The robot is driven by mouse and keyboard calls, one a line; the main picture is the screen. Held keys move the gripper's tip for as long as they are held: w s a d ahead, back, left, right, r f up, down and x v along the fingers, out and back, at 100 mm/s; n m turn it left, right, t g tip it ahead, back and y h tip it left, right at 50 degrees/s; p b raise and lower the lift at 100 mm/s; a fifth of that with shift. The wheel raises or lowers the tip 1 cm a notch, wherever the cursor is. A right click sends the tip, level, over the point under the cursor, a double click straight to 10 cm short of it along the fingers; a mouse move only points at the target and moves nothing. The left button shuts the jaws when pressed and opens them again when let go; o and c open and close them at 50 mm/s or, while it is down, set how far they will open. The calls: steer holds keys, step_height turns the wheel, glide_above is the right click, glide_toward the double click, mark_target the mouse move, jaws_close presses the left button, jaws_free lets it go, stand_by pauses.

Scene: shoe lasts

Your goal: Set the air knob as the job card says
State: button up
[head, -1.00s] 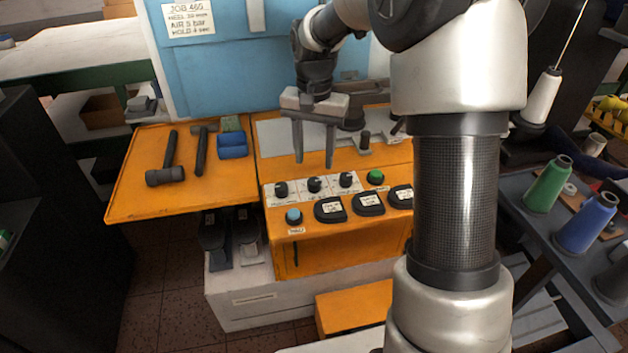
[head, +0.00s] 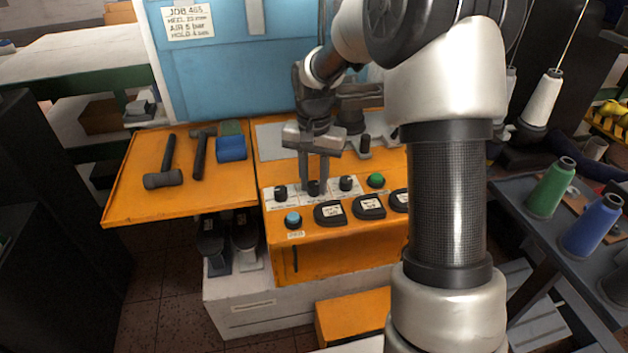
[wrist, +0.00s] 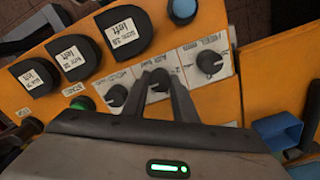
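The job card (head: 188,22) on the blue panel reads JOB 465, a heel line in mm, AIR 5 bar and a hold line in sec. Three black knobs sit in a row on white dial plates on the orange machine: a left knob (head: 280,192), a middle knob (head: 314,188) and a right knob (head: 346,183). My gripper (head: 315,186) points down at the middle knob. In the wrist view its fingers stand on both sides of that knob (wrist: 158,79) and appear closed on it. The knob's pointer is partly hidden.
A blue button (head: 292,219), a green button (head: 376,180) and several black labelled pads (head: 330,211) lie close to the knobs. Thread cones stand at right.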

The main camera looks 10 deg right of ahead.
mark_target(314, 184)
steer(key=shift+c, duration=0.5)
steer(key=shift+r+n+p, duration=0.1)
steer(key=shift+n+p, duration=0.25)
steer(key=shift+n, duration=0.05)
steer(key=n+p, duration=0.2)
steer(key=n, duration=0.1)
steer(key=n+p, duration=0.2)
steer(key=n, duration=0.2)
steer(key=shift+n, duration=0.4)
steer(key=shift+w, duration=0.1)
steer(key=o, duration=1)
steer(key=shift+o, duration=0.2)
step_height(314, 184, up, 17)
steer(key=p, duration=0.3)
steer(key=shift+r, duration=0.15)
